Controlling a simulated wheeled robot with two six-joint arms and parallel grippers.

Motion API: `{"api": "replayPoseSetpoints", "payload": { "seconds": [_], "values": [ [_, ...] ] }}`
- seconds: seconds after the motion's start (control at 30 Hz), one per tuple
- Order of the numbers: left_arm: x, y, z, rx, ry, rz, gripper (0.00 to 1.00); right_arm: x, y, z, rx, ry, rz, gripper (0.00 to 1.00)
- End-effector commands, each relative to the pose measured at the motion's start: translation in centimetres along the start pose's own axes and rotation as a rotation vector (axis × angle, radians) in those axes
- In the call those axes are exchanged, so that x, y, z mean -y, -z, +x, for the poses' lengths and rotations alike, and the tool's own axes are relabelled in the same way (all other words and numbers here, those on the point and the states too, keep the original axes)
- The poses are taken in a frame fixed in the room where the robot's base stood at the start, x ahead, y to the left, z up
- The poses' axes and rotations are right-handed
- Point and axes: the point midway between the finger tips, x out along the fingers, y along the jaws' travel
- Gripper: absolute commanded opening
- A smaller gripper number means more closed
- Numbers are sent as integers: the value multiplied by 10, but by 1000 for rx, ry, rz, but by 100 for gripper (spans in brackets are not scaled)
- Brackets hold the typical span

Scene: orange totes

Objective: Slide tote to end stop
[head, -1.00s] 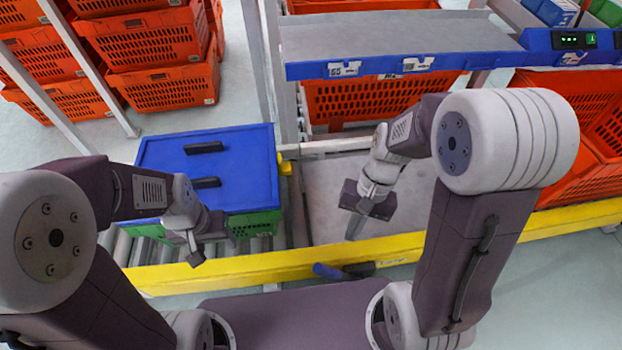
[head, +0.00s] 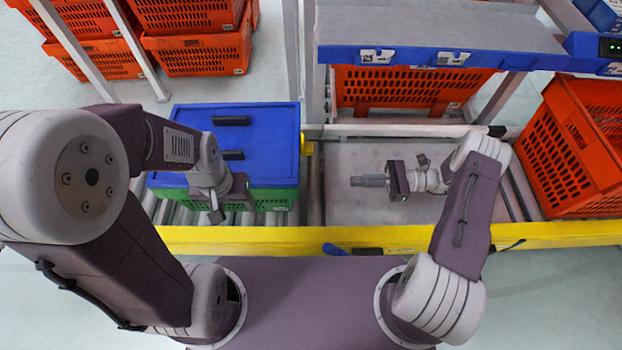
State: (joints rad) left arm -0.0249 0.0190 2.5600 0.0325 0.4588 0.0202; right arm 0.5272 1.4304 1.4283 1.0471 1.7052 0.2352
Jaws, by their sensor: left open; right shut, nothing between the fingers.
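A green tote (head: 276,199) with a blue lid (head: 265,140) sits on the roller conveyor at the left of centre. The lid has two dark handles. A small yellow block (head: 307,143), possibly the end stop, is at the tote's right side; I cannot tell whether they touch. My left gripper (head: 222,207) is open at the tote's front side, overlapping it in view; contact cannot be told. My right gripper (head: 369,181) is shut and empty, pointing left over the grey plate (head: 345,205), clear of the tote.
A yellow rail (head: 400,240) runs along the conveyor's front. A grey shelf with a blue edge (head: 420,58) stands behind. Orange totes (head: 580,150) stand at right and more (head: 200,50) at back left. A blue-handled object (head: 337,249) lies by the rail.

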Motion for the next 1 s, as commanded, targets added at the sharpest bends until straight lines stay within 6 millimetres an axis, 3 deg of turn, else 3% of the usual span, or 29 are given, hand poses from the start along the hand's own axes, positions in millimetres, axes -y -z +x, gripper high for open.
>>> {"api": "replayPoseSetpoints", "payload": {
  "seconds": [0.27, 0.7, 1.0],
  "values": [
    [0, 0, 2, 0, 0, 0, 58, -1, 4, 6, 13, 12, 11, 0],
    [0, -2, 21, 0, 0, 0, 58, 0, 6, 97, 10, 7, 9, 0],
    [1, -4, 34, 0, 0, 0, 58, 0, 4, 135, 10, 10, 8, 0]
  ]
}}
